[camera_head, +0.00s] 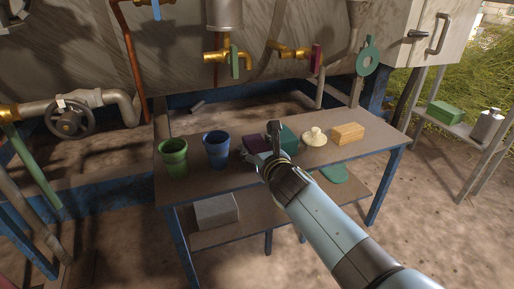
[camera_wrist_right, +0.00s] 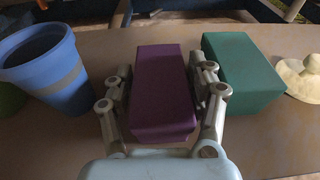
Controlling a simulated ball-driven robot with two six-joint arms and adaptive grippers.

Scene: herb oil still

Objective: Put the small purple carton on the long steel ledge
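The purple carton (camera_head: 252,143) is on the work table, between the blue cup and the green box. In the right wrist view the purple carton (camera_wrist_right: 160,85) fills the middle, between my right gripper's fingers. My right gripper (camera_head: 268,150) reaches down over it. One finger of the right gripper (camera_wrist_right: 160,88) is on each side, touching or very close; I cannot tell whether they press on it. A long grey metal ledge (camera_head: 462,131) stands apart at the right, holding a green box and a grey bottle. My left gripper is not in view.
Next to the carton are a blue cup (camera_head: 216,150) and a teal box (camera_head: 289,138). A green cup (camera_head: 173,158), cream lid (camera_head: 315,137) and orange block (camera_head: 347,133) share the table (camera_head: 375,146). Pipes and valves hang behind. Ground lies between table and ledge.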

